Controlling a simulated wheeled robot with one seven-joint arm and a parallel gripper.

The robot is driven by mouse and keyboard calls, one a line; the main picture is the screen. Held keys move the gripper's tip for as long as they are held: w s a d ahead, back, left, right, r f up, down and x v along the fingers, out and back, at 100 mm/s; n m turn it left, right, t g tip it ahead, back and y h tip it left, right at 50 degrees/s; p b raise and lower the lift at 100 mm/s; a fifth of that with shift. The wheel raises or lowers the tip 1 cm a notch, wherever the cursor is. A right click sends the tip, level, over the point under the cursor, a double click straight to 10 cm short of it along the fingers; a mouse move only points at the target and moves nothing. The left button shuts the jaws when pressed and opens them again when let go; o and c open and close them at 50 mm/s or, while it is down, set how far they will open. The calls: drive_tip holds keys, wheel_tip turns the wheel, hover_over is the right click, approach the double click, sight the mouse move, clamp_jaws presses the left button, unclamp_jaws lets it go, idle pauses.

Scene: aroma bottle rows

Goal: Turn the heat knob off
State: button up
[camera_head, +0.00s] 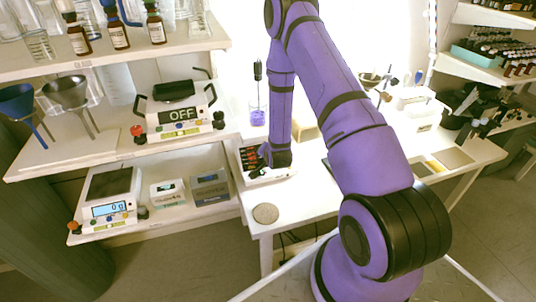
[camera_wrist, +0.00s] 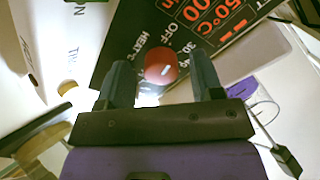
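The red heat knob (camera_wrist: 161,66) shows in the wrist view, round with a short white mark, on a black panel (camera_wrist: 125,35) printed with HEAT, OFF and orange temperature figures. My gripper (camera_wrist: 163,78) is open, with one finger on each side of the knob and gaps visible between fingers and knob. Whether the fingertips reach down to the panel I cannot tell. In the head view my gripper (camera_head: 268,157) is over the white heating unit (camera_head: 268,176) on the table and hides its knob.
A beaker with purple liquid (camera_head: 257,117) stands behind the unit. A grey disc (camera_head: 265,213) lies at the table's front. A white box (camera_head: 412,99) stands right of my arm.

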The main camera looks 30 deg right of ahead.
drive_tip(key=v, duration=1.1)
drive_tip(key=shift+w, duration=0.1)
idle(0.5)
drive_tip(key=s+a+r+n+g+y, duration=0.1)
drive_tip(key=a+r+n, duration=0.25)
drive_tip(key=r, duration=0.95)
drive_tip(key=s+a+r+n+g+y, duration=0.1)
drive_tip(key=s+a+r+n+y, duration=0.2)
drive_tip(key=r, duration=1.1)
drive_tip(key=s+a+r+n+g, duration=0.1)
drive_tip(key=s+a+r+n, duration=0.1)
drive_tip(key=s+r, duration=0.5)
drive_tip(key=s+a+r+n+g, duration=0.1)
drive_tip(key=s+a+r+n, duration=0.2)
drive_tip(key=s+r, duration=0.4)
drive_tip(key=s+n, duration=0.1)
drive_tip(key=s, duration=0.7)
drive_tip(key=shift+s+a+r+g, duration=0.15)
drive_tip(key=shift+a+r+g, duration=0.1)
drive_tip(key=shift+r+g, duration=0.15)
drive_tip(key=shift+c, duration=0.2)
